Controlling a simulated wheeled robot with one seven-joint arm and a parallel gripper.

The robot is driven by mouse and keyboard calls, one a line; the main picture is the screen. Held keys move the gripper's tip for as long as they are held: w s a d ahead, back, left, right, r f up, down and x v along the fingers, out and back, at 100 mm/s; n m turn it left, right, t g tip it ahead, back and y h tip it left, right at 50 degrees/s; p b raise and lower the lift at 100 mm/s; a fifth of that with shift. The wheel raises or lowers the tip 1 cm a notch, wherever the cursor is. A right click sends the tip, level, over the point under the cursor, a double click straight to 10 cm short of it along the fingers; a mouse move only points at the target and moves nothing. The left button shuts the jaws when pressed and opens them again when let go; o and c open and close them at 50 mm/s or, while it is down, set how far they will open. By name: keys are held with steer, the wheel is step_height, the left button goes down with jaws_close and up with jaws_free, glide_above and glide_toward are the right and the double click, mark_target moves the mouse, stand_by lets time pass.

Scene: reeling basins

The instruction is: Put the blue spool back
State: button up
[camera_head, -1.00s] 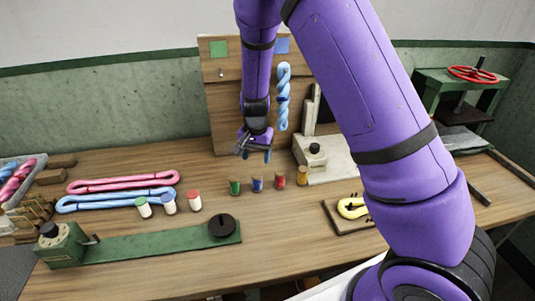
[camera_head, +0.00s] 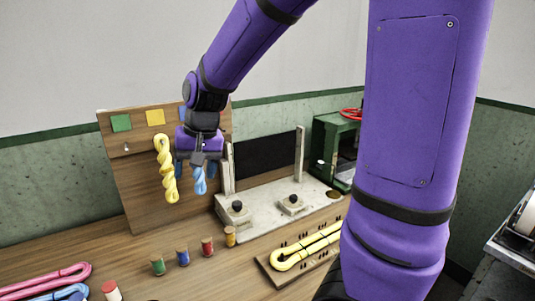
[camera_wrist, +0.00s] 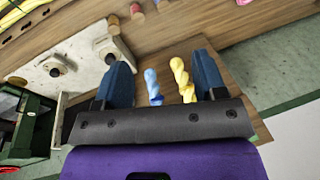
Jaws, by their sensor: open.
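The blue spool (camera_head: 182,257) stands upright on the wooden bench in a short row, between the green spool (camera_head: 157,266) and the red spool (camera_head: 207,247). My gripper (camera_head: 196,168) is open, above and behind this row, in front of the upright board (camera_head: 140,195). A blue twisted skein (camera_head: 199,183) hangs on the board behind my fingers, partly hidden by them. In the wrist view, the blue skein (camera_wrist: 152,85) and a yellow skein (camera_wrist: 182,78) show in the gap between the open fingers (camera_wrist: 160,62). I cannot tell whether a finger touches a skein.
The yellow twisted skein (camera_head: 165,168) hangs left of my gripper. A pale stand with black knobs (camera_head: 265,208) is to the right, with a pegged board and yellow hank (camera_head: 290,257) in front.

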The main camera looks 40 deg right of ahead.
steer(key=s+d+r+n+t+h, duration=0.1)
steer(key=s+r, duration=0.3)
steer(key=s, duration=0.6)
steer(key=s+d+r+n+t, duration=0.2)
steer(key=s+r, duration=0.3)
steer(key=s, duration=0.5)
steer(key=shift+d+r+n+h, duration=0.15)
steer(key=shift+d+n+h, duration=0.25)
steer(key=shift+n, duration=0.1)
